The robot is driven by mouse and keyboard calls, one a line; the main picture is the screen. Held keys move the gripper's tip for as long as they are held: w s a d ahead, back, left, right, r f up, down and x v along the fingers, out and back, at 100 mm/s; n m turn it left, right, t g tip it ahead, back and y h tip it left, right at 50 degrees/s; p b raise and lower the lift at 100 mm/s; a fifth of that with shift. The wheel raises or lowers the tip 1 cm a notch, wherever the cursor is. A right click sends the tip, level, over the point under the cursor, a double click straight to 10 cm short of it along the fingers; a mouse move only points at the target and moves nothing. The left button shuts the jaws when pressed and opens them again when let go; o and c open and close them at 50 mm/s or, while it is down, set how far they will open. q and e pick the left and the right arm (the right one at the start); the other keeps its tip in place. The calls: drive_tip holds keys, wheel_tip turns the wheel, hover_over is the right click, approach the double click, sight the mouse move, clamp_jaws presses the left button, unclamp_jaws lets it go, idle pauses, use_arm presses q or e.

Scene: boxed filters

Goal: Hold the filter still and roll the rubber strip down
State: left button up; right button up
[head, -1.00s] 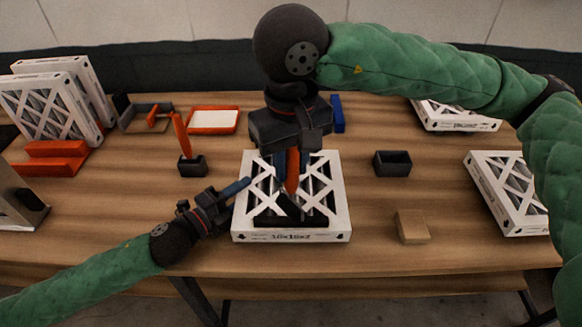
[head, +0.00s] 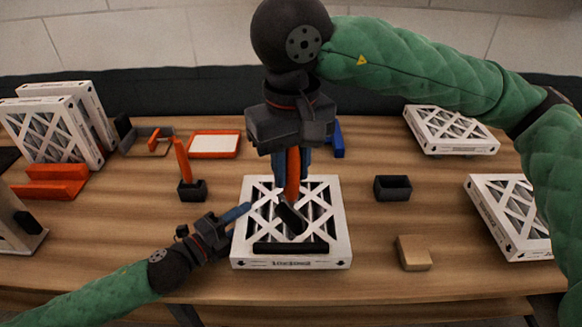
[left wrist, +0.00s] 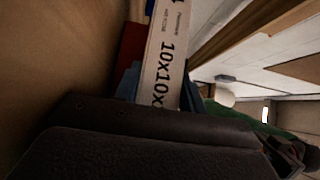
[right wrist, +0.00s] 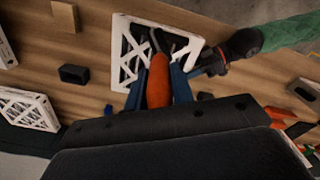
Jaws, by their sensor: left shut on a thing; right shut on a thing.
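A white-framed filter (head: 341,238) lies flat mid-table, and its printed side shows in the left wrist view (left wrist: 165,60). The black rubber strip (head: 290,248) lies along its front edge. My left gripper (head: 246,208) is shut on the filter's left edge. My right gripper (head: 292,165) is shut on the orange handle of a roller (head: 293,185), above the filter. The roller's dark head (head: 291,215) is tilted, behind the strip and apart from it in the picture. The orange handle also fills the fingers in the right wrist view (right wrist: 160,82).
A black stand (head: 192,190) with an orange tool is left of the filter. A black bin (head: 393,188) and a tan block (head: 414,252) are to the right. An orange-edged tray (head: 214,143) sits behind.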

sight(291, 201)
drive_tip(key=shift+f, duration=0.1)
drive_tip(key=shift+f, duration=3.45)
drive_tip(key=shift+r, duration=3.5)
drive_tip(key=shift+f, duration=0.1)
drive_tip(key=shift+f, duration=3.45)
